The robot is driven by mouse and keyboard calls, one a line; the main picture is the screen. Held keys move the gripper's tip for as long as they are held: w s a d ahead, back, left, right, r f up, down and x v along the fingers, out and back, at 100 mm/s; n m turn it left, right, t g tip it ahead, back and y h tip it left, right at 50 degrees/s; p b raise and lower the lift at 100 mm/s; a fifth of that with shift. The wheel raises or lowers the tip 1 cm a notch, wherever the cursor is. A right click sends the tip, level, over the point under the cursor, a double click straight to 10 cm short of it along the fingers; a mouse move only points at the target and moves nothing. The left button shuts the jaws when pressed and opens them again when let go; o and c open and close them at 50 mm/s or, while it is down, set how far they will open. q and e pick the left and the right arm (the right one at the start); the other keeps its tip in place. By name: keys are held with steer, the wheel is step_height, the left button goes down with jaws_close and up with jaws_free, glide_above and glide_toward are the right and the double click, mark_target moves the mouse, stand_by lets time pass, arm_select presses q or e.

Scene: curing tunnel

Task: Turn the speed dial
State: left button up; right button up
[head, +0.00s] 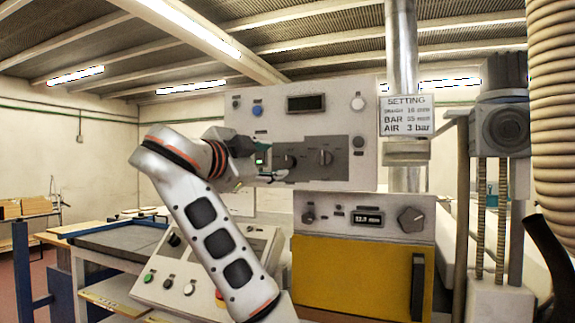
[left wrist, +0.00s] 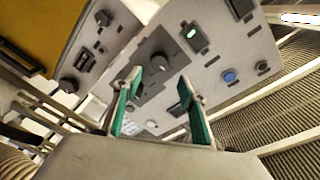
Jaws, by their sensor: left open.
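The upper grey control panel (head: 225,121) carries two dark dials on a darker plate, a left dial (head: 289,161) and a right dial (head: 325,157). A larger dark dial (head: 411,219) sits on the lower panel, right of its lit display. No label legible here tells which is the speed dial. My left gripper (head: 254,166) is in front of the upper panel's left part, left of the left dial. In the left wrist view my left gripper (left wrist: 158,88) has its green fingers spread and empty; the left dial (left wrist: 160,62) shows beyond them. My right gripper is not seen.
A setting sign (head: 404,115) hangs right of the upper panel. The yellow front (head: 350,275) with a dark handle is below the lower panel. A sloped button console (head: 190,278) stands behind my left arm. A ribbed hose (head: 553,110) hangs at the far right.

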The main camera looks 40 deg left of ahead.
mark_target(287, 162)
arm_select(q)
steer(key=w, duration=0.3)
steer(key=w+f+b, duration=0.1)
steer(key=shift+w+a, duration=0.3)
steer(key=shift+w+a+r, duration=0.1)
steer(key=shift+w+r, duration=0.2)
steer(key=shift+w, duration=0.55)
steer(key=c, duration=1.1)
